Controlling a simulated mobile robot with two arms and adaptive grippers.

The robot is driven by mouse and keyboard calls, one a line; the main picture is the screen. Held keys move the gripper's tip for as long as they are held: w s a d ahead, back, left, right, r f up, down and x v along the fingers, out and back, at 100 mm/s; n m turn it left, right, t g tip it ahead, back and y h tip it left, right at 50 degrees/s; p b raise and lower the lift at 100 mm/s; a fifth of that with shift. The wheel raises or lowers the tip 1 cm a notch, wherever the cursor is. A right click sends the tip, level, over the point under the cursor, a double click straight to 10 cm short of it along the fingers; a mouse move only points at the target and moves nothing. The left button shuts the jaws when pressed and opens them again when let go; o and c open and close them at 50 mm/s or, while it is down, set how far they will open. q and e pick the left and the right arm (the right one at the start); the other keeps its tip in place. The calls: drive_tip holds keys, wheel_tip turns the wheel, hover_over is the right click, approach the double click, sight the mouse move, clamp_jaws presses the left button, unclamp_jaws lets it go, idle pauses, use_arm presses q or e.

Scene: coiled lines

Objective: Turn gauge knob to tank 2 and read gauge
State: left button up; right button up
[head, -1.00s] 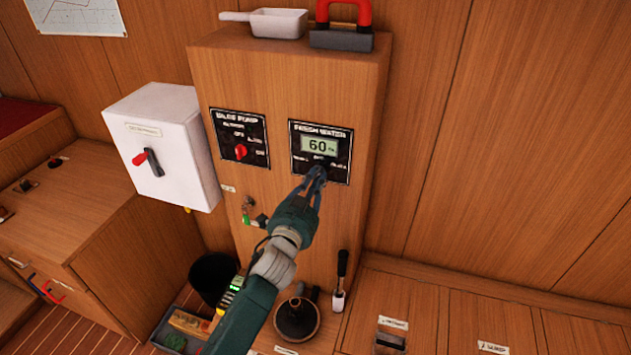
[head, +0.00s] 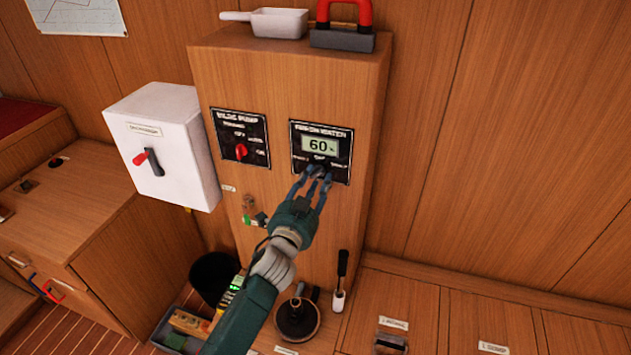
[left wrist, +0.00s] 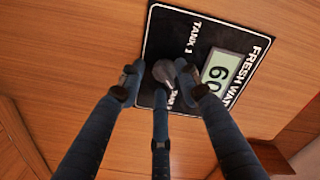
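The black fresh water panel (head: 340,138) is on the front of the wooden cabinet; it also shows in the left wrist view (left wrist: 185,20). Its gauge display (head: 319,145) reads 60, also seen on the display in the left wrist view (left wrist: 221,70). The dark gauge knob (left wrist: 164,71) sits below the display, near labels "TANK 1" and "TANK 2". My right gripper is out of view.
A bilge pump panel (head: 241,138) with a red knob is to the left. A white box (head: 165,150) with a red-handled switch stands further left. A pan (head: 275,22) and a red-handled tool (head: 343,22) lie on top of the cabinet. Small fittings (head: 250,208) are below the panels.

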use_arm(q)
drive_tip(key=v, duration=1.2)
